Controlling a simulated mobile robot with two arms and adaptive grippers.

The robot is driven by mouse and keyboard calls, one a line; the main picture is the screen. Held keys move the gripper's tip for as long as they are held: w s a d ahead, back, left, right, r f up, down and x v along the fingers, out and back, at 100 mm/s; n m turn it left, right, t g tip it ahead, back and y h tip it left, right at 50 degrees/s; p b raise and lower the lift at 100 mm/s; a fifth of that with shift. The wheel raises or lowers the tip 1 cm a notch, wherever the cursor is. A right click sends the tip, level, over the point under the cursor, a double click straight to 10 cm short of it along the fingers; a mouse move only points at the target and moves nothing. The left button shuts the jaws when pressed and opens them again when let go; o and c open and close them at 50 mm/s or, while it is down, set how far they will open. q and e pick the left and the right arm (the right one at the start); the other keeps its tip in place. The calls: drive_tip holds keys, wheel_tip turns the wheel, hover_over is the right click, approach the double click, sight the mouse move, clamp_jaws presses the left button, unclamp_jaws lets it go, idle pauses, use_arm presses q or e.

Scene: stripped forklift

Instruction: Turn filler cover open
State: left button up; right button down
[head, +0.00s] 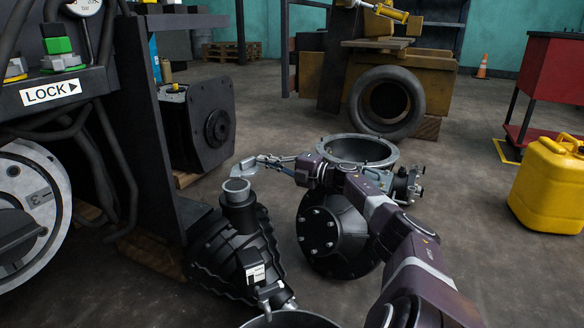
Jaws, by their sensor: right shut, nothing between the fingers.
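A ribbed black tank (238,250) stands on the floor at the lower middle of the head view. I cannot make out a separate filler cover; a grey piece right behind the mouth may be the cover or part of my gripper. My right arm reaches in from the lower right. My right gripper (243,168) is shut and empty, just behind and above the neck's mouth. I cannot tell whether it touches anything. My left gripper is not in view.
A black flanged housing (328,238) with an open grey ring (357,151) stands right of the tank, close to my arm. A dark frame post (142,125) rises at left. A yellow canister (548,185) stands at right. A tyre (386,102) stands behind.

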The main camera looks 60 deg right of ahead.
drive_tip(key=s+d, duration=0.1)
drive_tip(key=s, duration=0.9)
drive_tip(key=shift+s+d, duration=0.3)
drive_tip(key=shift+d, duration=0.1)
